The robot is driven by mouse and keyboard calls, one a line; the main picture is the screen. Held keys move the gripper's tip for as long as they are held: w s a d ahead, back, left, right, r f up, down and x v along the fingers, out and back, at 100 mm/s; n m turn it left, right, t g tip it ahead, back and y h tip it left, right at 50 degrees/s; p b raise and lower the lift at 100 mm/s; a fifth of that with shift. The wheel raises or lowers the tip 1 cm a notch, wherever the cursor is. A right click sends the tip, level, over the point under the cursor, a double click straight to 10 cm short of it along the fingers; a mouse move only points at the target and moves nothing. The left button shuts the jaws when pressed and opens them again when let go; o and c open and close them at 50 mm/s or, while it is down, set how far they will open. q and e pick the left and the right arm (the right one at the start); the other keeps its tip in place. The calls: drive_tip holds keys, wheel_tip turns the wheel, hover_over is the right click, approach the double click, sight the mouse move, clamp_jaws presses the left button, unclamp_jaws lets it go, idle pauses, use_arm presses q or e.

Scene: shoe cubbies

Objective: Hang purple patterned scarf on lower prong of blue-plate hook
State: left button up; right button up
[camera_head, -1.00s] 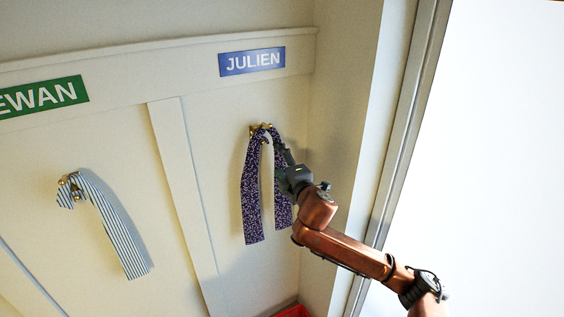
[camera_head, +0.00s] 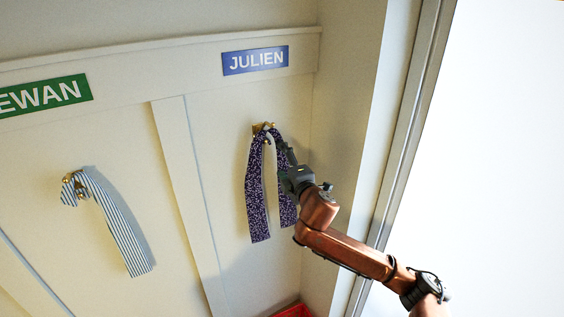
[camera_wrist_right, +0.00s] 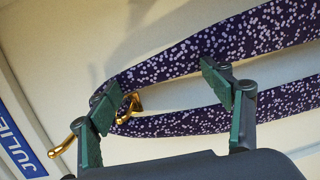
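The purple patterned scarf (camera_head: 258,195) hangs folded over the gold hook (camera_head: 262,127) below the blue JULIEN plate (camera_head: 255,60), with two tails down. In the right wrist view the scarf (camera_wrist_right: 180,122) bends around one gold prong (camera_wrist_right: 134,103). Another gold prong (camera_wrist_right: 62,146), nearer the blue plate (camera_wrist_right: 18,135), is bare. My right gripper (camera_head: 286,157) is at the scarf's upper right side. In its wrist view the gripper's fingers (camera_wrist_right: 166,100) are wide apart, with the scarf behind them, partly hidden by the left finger. My left gripper is not in view.
A blue striped scarf (camera_head: 119,230) hangs on a hook at left, below a green plate (camera_head: 44,96). A raised divider strip (camera_head: 187,190) separates the panels. A side wall (camera_head: 345,90) stands close to my right arm. A red object (camera_head: 294,311) shows at the bottom.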

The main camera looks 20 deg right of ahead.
drive_tip(key=shift+o, duration=1)
drive_tip(key=shift+s, duration=0.1)
